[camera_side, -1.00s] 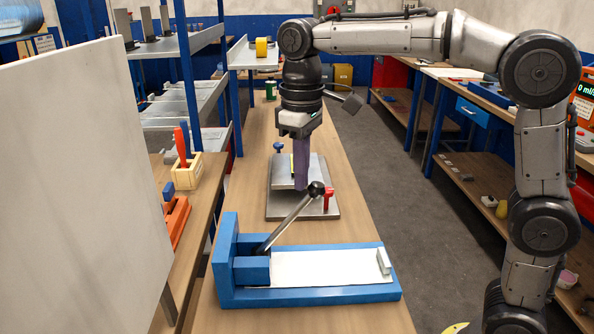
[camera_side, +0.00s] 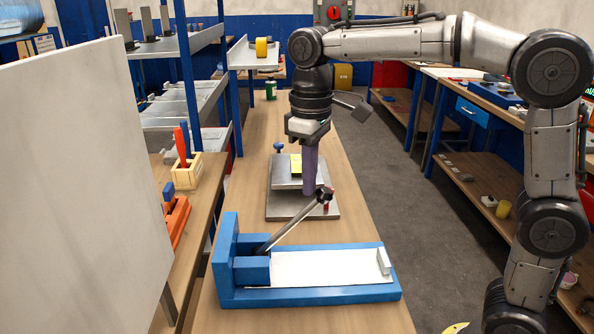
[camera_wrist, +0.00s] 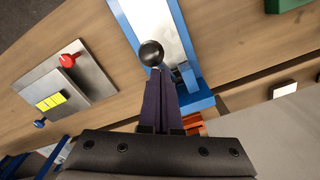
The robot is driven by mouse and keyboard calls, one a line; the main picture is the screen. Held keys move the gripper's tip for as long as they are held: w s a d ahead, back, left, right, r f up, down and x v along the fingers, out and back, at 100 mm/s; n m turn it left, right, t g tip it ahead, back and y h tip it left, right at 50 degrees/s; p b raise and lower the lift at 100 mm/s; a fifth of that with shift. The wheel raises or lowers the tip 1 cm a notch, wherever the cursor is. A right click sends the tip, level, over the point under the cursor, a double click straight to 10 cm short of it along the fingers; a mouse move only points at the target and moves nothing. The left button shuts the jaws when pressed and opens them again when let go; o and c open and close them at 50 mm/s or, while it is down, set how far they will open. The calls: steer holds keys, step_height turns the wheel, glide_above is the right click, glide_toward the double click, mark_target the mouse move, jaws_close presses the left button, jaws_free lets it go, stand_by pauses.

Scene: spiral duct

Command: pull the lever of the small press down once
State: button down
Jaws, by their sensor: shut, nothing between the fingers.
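The small press has a blue frame (camera_side: 310,295) with a white plate (camera_side: 325,267) and stands at the front of the bench. Its metal lever (camera_side: 290,222) slopes up to the right from the blue block and ends in a black knob (camera_side: 324,194). My gripper (camera_side: 310,192) has purple fingers, shut and empty, pointing down just left of the knob in the side view. In the wrist view, the fingertips (camera_wrist: 160,72) are right at the black knob (camera_wrist: 151,53). They look to be touching it, but the exact contact is hard to see.
A metal plate fixture (camera_side: 285,207) with a yellow block (camera_side: 296,164) and a red knob (camera_wrist: 67,60) sits behind the press. A white panel (camera_side: 75,190) stands at the left. An orange tool (camera_side: 175,222) is on the left bench.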

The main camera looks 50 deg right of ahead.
mark_target(322, 188)
steer(key=shift+s+d+f, duration=0.35)
steer(key=shift+s+f, duration=0.05)
steer(key=shift+f, duration=0.15)
steer(key=shift+s+d+f, duration=0.35)
steer(key=shift+d+f, duration=0.05)
steer(key=shift+f, duration=0.2)
steer(key=shift+s+f, duration=0.1)
stand_by(0.3)
steer(key=shift+s+d+f, duration=0.2)
steer(key=shift+d+f, duration=0.1)
steer(key=shift+f, duration=0.25)
steer(key=shift+s, duration=0.1)
steer(key=shift+s+d+f, duration=0.3)
steer(key=shift+d+f, duration=0.05)
steer(key=shift+f, duration=0.45)
